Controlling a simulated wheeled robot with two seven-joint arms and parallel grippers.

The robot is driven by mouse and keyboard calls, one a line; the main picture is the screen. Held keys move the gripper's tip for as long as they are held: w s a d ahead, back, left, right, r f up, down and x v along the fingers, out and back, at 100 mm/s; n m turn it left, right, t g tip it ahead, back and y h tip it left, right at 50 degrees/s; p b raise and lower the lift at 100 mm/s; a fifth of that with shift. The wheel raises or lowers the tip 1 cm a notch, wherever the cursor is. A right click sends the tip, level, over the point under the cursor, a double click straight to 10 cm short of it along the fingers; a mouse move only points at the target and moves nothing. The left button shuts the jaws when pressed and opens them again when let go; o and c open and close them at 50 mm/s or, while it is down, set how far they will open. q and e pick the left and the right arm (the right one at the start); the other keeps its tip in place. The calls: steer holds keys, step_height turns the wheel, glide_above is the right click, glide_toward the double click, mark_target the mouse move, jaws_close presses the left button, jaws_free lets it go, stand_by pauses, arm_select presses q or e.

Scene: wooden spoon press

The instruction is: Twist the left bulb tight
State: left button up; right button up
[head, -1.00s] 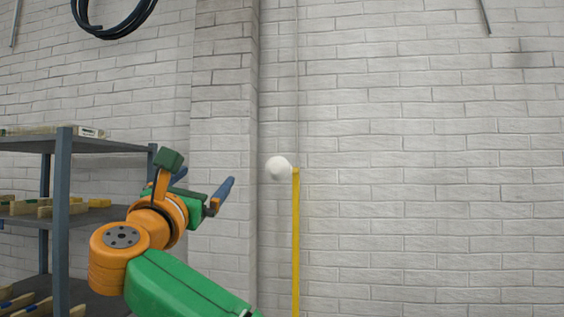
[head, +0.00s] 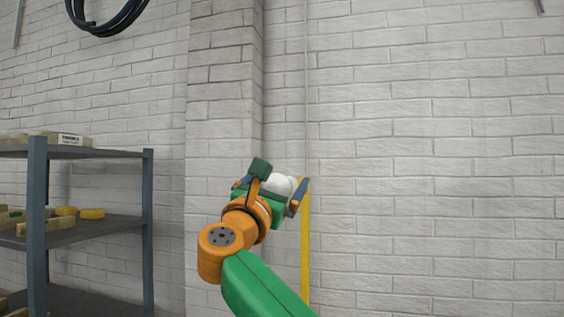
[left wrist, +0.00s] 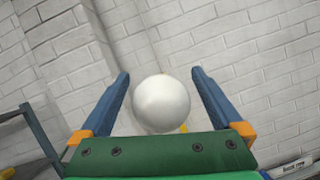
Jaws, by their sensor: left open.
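A round white bulb (head: 279,186) sits at the top of a yellow post (head: 305,245) in front of the brick wall. My left gripper (head: 270,186) is at the bulb in the head view and partly covers it. In the left wrist view the bulb (left wrist: 161,103) lies between the two blue fingers of my left gripper (left wrist: 160,85). The fingers are open, with a visible gap on each side of the bulb. The bulb's base and mount are mostly hidden. My right gripper is not in view.
A grey shelf unit (head: 148,228) with wooden blocks and yellow pieces stands at the left. A black coiled cable (head: 105,20) hangs on the wall above it. A wall pillar (head: 222,120) stands behind the arm. The space right of the post is clear.

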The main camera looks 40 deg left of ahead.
arm_select(q)
steer(key=shift+w+a, duration=0.4)
steer(key=shift+w, duration=0.35)
steer(key=shift+s+d, duration=0.2)
steer(key=shift+s, duration=0.05)
steer(key=c, duration=1.3)
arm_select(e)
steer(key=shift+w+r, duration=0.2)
